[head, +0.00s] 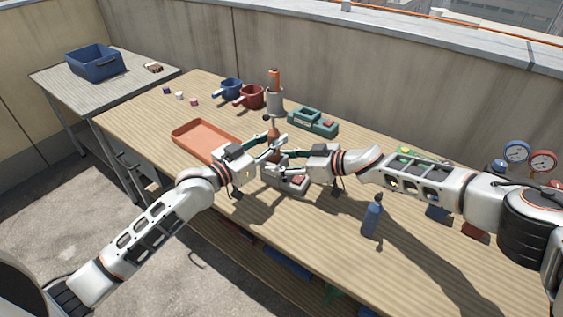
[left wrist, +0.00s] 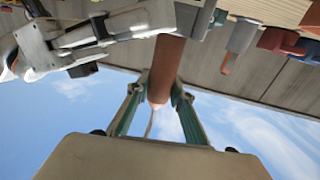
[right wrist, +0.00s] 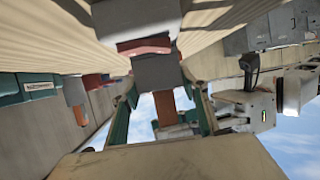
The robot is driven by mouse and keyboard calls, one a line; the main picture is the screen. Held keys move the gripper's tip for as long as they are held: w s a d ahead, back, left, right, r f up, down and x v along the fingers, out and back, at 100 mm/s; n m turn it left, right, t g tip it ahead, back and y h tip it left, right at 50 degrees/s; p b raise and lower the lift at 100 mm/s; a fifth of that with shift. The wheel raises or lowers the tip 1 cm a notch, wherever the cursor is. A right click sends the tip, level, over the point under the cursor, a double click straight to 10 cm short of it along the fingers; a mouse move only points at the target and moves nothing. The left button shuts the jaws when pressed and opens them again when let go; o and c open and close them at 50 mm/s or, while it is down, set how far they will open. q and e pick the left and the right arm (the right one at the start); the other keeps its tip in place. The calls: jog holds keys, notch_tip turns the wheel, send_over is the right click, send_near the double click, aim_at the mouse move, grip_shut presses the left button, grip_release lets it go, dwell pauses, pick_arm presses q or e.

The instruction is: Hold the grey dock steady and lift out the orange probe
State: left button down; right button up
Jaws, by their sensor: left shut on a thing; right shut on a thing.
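The grey dock (head: 296,186) stands on the wooden table in front of the grippers, with a red part on it; it also shows in the right wrist view (right wrist: 155,73). My right gripper (head: 283,166) is shut on the dock. The orange-brown probe (head: 273,134) stands upright above the dock, and a thin cord leaves its end in the left wrist view (left wrist: 167,65). My left gripper (head: 270,150) is shut on the probe, just above my right gripper. The grippers hide the probe's lower part in the head view, so I cannot tell whether it is still seated.
An orange tray (head: 203,138) lies left of the grippers. A grey holder (head: 275,102) with an orange-handled tool, a red mug (head: 251,97), a blue mug (head: 230,88) and a teal case (head: 313,122) stand behind.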

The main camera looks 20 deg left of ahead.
aim_at(273, 128)
pick_arm(q)
jog(key=shift+r, duration=2.35)
pick_arm(e)
jog(key=o, duration=1.8)
jog(key=shift+o, duration=0.2)
